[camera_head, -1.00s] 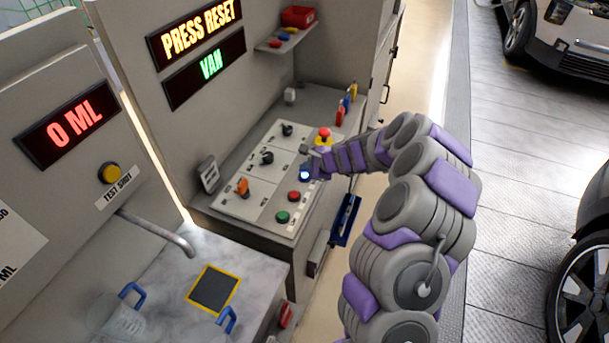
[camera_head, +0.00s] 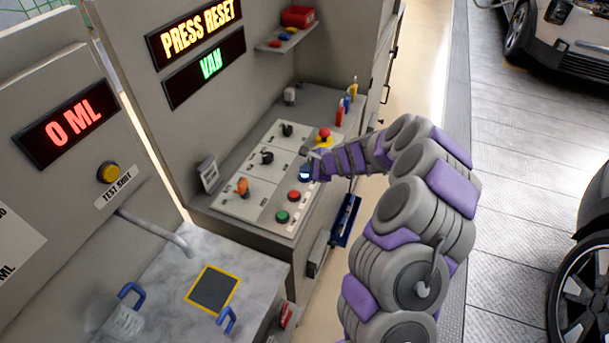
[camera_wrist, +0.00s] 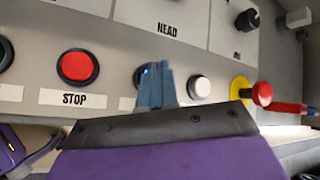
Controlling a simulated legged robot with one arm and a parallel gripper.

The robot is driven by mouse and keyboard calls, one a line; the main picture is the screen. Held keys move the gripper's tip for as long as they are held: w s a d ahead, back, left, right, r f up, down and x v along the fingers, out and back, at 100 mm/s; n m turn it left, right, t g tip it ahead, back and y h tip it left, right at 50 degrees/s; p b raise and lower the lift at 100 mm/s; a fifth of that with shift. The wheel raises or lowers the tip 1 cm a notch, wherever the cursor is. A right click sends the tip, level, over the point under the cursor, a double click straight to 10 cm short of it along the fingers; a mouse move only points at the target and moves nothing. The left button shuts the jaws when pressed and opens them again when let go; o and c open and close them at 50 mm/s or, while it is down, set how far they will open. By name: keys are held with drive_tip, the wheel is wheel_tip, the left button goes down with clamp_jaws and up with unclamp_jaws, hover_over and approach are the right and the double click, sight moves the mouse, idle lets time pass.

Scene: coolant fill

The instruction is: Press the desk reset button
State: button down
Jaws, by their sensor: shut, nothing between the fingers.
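A blue-lit button (camera_wrist: 141,76) sits in a dark ring on the desk panel, and its label is hidden behind my gripper. In the head view the blue button (camera_head: 305,175) shows only partly beside my fingertips. My gripper (camera_wrist: 157,72) is shut and empty, with its blue-grey fingertips over the right side of that button. I cannot tell whether they touch it. In the head view my gripper (camera_head: 311,170) is low over the panel's right edge. A display (camera_head: 201,27) reads PRESS RESET.
A red STOP button (camera_wrist: 77,67) is left of my fingers and a white button (camera_wrist: 199,87) is close on their right. A red emergency knob on yellow (camera_head: 324,134) stands farther back. Green button (camera_head: 282,216), orange selector (camera_head: 242,186) and black knobs share the panel.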

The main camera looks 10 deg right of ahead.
sight(307, 176)
drive_tip(key=shift+f+b, duration=0.3)
drive_tip(key=shift+f, duration=0.2)
idle(0.4)
idle(0.3)
drive_tip(key=shift+r+p, duration=0.9)
drive_tip(key=shift+r, duration=0.05)
drive_tip(key=shift+r+p, duration=2.05)
drive_tip(key=shift+r, duration=0.4)
